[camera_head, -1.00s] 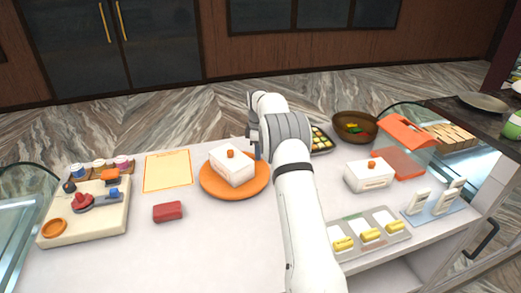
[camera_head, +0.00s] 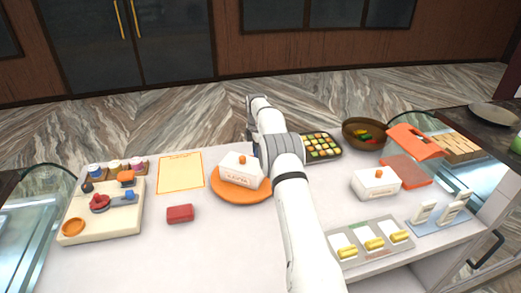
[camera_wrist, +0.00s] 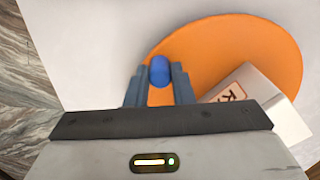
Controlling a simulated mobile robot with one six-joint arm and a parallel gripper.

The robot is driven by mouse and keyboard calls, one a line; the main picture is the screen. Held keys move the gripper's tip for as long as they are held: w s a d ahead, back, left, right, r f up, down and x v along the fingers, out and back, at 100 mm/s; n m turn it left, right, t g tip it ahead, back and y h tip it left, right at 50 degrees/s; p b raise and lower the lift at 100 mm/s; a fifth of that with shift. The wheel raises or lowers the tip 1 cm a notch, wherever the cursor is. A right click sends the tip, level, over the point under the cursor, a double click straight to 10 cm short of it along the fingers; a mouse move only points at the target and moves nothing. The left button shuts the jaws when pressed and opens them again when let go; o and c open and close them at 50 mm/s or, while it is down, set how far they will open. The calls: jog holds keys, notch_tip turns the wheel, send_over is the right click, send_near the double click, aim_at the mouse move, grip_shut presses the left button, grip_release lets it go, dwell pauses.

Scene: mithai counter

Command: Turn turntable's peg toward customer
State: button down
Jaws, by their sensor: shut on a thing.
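The orange turntable (camera_head: 228,194) lies on the white counter with a white box (camera_head: 240,171) on it. In the head view my arm hides most of the gripper and peg.
A red block (camera_head: 180,214) and an orange-edged sheet (camera_head: 181,173) lie left of the turntable. A tray of sweets (camera_head: 309,157), a brown bowl (camera_head: 350,136) and a second white box (camera_head: 367,190) stand to the right. The front middle counter is clear.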

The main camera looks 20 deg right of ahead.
jog(key=shift+w+a+n+p, duration=0.5)
jog(key=shift+a+n, duration=0.35)
jog(key=shift+n, duration=0.1)
jog(key=shift+w+a+n+p, duration=0.45)
jog(key=shift+a+n, duration=0.4)
jog(key=shift+n, duration=0.1)
jog(key=shift+w+a+n, duration=0.15)
jog(key=shift+a+n, duration=0.7)
jog(key=shift+n, duration=0.05)
jog(key=shift+w+a+n, duration=0.1)
jog(key=shift+a+n, duration=0.75)
jog(key=shift+n, duration=0.05)
jog(key=shift+a, duration=0.1)
jog(key=c, duration=1.3)
grip_release()
jog(key=shift+o, duration=0.2)
